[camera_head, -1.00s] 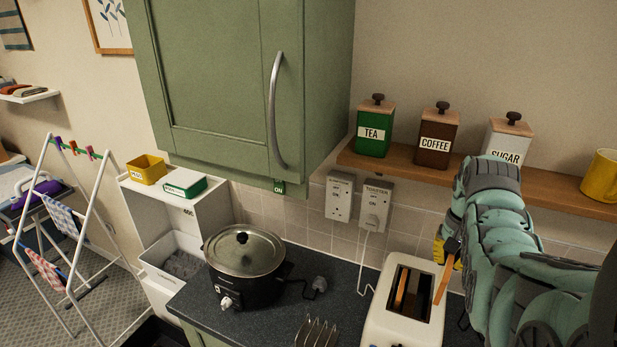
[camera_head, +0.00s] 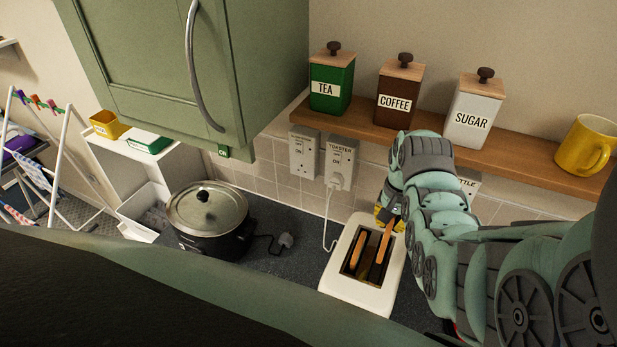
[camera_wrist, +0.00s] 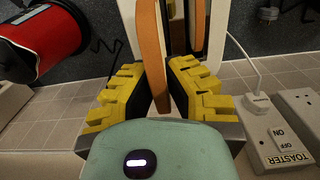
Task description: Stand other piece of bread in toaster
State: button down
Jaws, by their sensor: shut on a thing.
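The cream toaster (camera_head: 349,294) stands on the dark worktop with its two slots facing up. One piece of bread (camera_head: 357,248) stands in the left slot. My gripper (camera_head: 388,212), partly hidden behind my arm, is at the toaster's far end. It is shut on the other piece of bread (camera_head: 381,246), which is upright and slightly tilted, its lower part apparently inside the right slot. In the wrist view, the yellow fingers (camera_wrist: 160,92) close on the held bread (camera_wrist: 152,52). How deep it sits is hidden.
A slow cooker (camera_head: 207,215) stands left of the toaster. The shelf (camera_head: 345,122) above holds tea, coffee and sugar tins and a yellow mug (camera_head: 586,145). The toaster's cord runs to a wall socket (camera_head: 340,165). A red appliance (camera_wrist: 45,38) shows in the wrist view.

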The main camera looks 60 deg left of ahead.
jog(key=shift+f+b, duration=0.45)
jog(key=shift+f, duration=0.9)
jog(key=shift+f+b, duration=2.4)
jog(key=shift+f, duration=0.5)
jog(key=c, duration=1.1)
grip_release()
jog(key=shift+o, duration=0.2)
jog(key=shift+r, duration=0.1)
jog(key=shift+r, duration=3.65)
